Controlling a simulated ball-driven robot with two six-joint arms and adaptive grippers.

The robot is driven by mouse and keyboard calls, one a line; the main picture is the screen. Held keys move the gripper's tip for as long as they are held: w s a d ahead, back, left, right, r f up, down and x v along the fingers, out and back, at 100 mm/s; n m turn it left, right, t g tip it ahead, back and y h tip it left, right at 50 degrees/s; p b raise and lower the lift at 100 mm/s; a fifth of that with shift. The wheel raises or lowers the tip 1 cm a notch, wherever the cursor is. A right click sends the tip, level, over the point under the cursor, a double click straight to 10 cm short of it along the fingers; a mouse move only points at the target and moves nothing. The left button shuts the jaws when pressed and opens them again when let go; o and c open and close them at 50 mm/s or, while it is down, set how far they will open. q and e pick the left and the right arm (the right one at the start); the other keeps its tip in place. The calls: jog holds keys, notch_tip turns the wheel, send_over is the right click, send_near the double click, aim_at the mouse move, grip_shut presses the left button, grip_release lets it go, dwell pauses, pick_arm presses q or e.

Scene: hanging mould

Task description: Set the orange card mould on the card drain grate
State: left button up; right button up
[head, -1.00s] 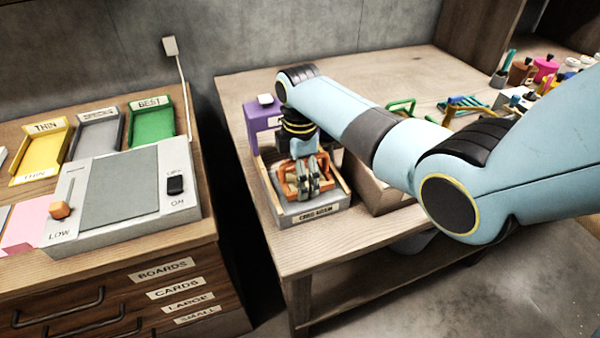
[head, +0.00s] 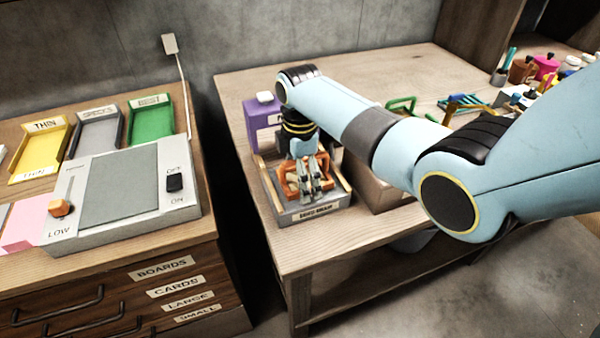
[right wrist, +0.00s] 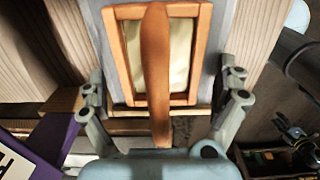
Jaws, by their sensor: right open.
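The orange card mould (head: 321,164) is an orange frame with a pale sheet inside and a handle. It sits within the card drain grate (head: 318,213), a grey labelled tray with wooden side rails on the right-hand table. My right gripper (head: 312,184) is over the mould, pointing down, and partly hides it. In the right wrist view the gripper (right wrist: 162,95) is open, its fingers apart on either side of the mould's orange handle (right wrist: 156,70). The mould's frame (right wrist: 182,100) lies flat over the grey tray there. My left gripper is not in view.
A purple box (head: 262,118) stands just behind the grate. A brown bin (head: 372,190) is close on its right, under my arm. A grey device with a lever and switch (head: 120,200) and coloured trays (head: 152,118) fill the left bench. A gap separates the benches.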

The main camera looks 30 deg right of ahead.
notch_tip(320, 180, up, 12)
jog(key=s+f+m+t, duration=0.1)
jog(key=s+f+m, duration=0.1)
jog(key=s+m, duration=0.35)
jog(key=s+f+m+t, duration=0.1)
jog(key=s+f+m, duration=0.1)
jog(key=s, duration=0.6)
jog(key=s+a+r+m+t, duration=0.1)
jog(key=s+r+m, duration=0.2)
jog(key=s, duration=0.3)
jog(key=s+a+r+m+t, duration=0.1)
jog(key=s+r+m, duration=0.25)
jog(key=s, duration=0.35)
notch_tip(320, 180, down, 36)
jog(key=s+d+g+h+b, duration=0.1)
jog(key=s+d+g+b, duration=0.1)
jog(key=b, duration=0.6)
jog(key=s+d+f+g+b, duration=0.1)
jog(key=s+f+b, duration=0.5)
jog(key=s+f, duration=1.2)
notch_tip(320, 180, down, 4)
jog(key=shift+s+d+r+m, duration=0.15)
jog(key=shift+s+r+m, duration=0.1)
jog(key=shift+m, duration=0.15)
